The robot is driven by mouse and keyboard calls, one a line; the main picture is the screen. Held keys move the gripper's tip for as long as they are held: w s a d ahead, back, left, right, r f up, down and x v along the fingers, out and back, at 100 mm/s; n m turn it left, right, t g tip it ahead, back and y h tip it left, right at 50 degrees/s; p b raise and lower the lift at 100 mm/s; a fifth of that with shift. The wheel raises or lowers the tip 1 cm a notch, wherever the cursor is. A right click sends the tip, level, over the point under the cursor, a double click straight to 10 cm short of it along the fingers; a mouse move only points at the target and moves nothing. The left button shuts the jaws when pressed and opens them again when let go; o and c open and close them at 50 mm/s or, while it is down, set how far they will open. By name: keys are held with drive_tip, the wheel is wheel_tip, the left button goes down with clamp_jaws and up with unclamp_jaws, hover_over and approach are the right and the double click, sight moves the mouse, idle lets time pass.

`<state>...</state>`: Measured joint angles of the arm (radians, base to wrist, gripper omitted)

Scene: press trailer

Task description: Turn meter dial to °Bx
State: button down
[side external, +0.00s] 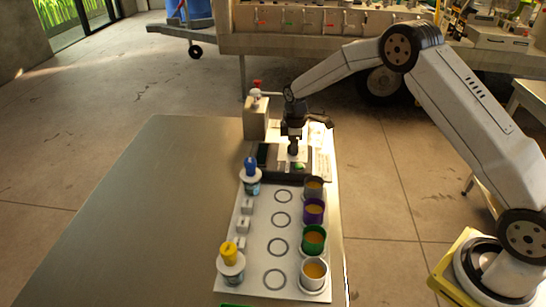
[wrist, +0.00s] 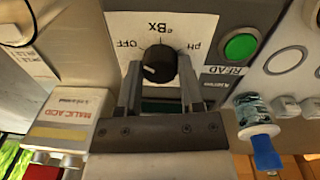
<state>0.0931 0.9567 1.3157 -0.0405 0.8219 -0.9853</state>
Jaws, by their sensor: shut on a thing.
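The meter dial (wrist: 158,64) is a round black knob on a pale panel in the wrist view, with OFF, °Bx and pH printed around it from left to right. °Bx is at the top middle of the arc. A white mark on the knob face lies left of centre, on the OFF side; its exact aim is hard to read. My gripper (wrist: 160,72) is shut on the dial, one finger on each side. In the side view my gripper (side external: 294,150) points down onto the meter (side external: 284,157) and hides the dial there.
A green READ button (wrist: 240,46) is right of the dial; a malic acid box (wrist: 70,118) is at left. In the side view, a blue-capped bottle (side external: 251,175), a yellow-capped bottle (side external: 231,263) and several cups (side external: 314,240) stand on the white board. The table's left side is clear.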

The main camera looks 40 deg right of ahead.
drive_tip(key=m, duration=1.1)
drive_tip(key=shift+a, duration=0.1)
idle(0.4)
drive_tip(key=shift+c, duration=1.2)
unclamp_jaws()
drive_tip(key=shift+r, duration=0.1)
drive_tip(key=shift+a+r, duration=0.2)
drive_tip(key=shift+r, duration=3.6)
